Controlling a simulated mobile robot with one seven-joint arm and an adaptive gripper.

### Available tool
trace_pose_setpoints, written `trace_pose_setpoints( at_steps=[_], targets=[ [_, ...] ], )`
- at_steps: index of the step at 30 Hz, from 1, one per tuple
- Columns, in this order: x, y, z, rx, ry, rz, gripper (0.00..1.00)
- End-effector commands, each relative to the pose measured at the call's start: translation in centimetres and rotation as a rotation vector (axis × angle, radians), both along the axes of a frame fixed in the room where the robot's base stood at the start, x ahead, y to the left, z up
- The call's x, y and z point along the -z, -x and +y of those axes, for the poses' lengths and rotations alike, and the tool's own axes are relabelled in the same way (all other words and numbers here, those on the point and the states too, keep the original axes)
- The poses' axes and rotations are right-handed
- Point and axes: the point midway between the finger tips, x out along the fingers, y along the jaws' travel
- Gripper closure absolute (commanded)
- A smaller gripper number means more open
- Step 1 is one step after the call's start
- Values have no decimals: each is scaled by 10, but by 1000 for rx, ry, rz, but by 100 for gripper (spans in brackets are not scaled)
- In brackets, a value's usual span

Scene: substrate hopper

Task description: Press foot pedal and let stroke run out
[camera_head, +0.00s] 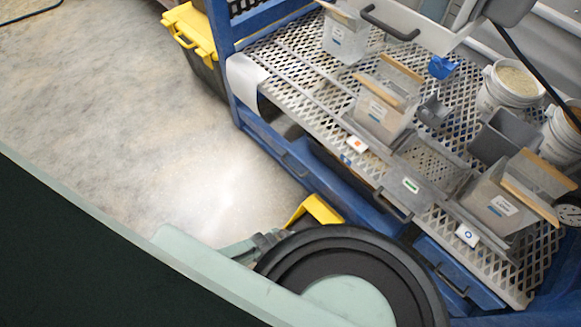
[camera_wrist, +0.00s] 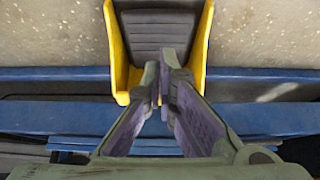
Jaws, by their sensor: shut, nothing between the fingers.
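The foot pedal (camera_wrist: 158,35) shows in the wrist view as a dark ribbed tread between the two sides of a yellow guard (camera_wrist: 201,50). In the head view only part of the yellow guard (camera_head: 320,209) shows, low by the blue frame; my own arm hides the rest. My gripper (camera_wrist: 160,86) is shut and empty. In the wrist view its fingertips overlap the lower edge of the tread, between the guard's sides. Whether they touch the tread, and whether it is pressed down, I cannot tell. In the head view my gripper (camera_head: 270,240) is partly hidden beside the guard.
A blue-framed bench with a perforated metal shelf (camera_head: 300,75) stands at the right, holding several bins and a white bucket (camera_head: 490,95). A blue rail (camera_wrist: 260,118) crosses the wrist view below the pedal. A black-and-yellow tote (camera_head: 190,38) stands at the back. The speckled floor at left is clear.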

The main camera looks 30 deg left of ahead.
Motion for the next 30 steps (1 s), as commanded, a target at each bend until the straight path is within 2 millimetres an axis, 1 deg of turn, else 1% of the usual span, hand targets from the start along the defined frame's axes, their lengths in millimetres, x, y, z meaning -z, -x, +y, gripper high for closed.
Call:
trace_pose_setpoints(
  at_steps=[8, 15, 19, 24, 30],
  targets=[
    [22, -12, -6, 3, 2, -4, 100],
    [52, -28, -12, 2, 1, -4, 100],
    [65, -36, -15, 3, 0, -3, 100],
    [72, -42, -17, 3, 0, -3, 100],
    [71, -43, -17, 3, 0, -3, 100]
  ],
)
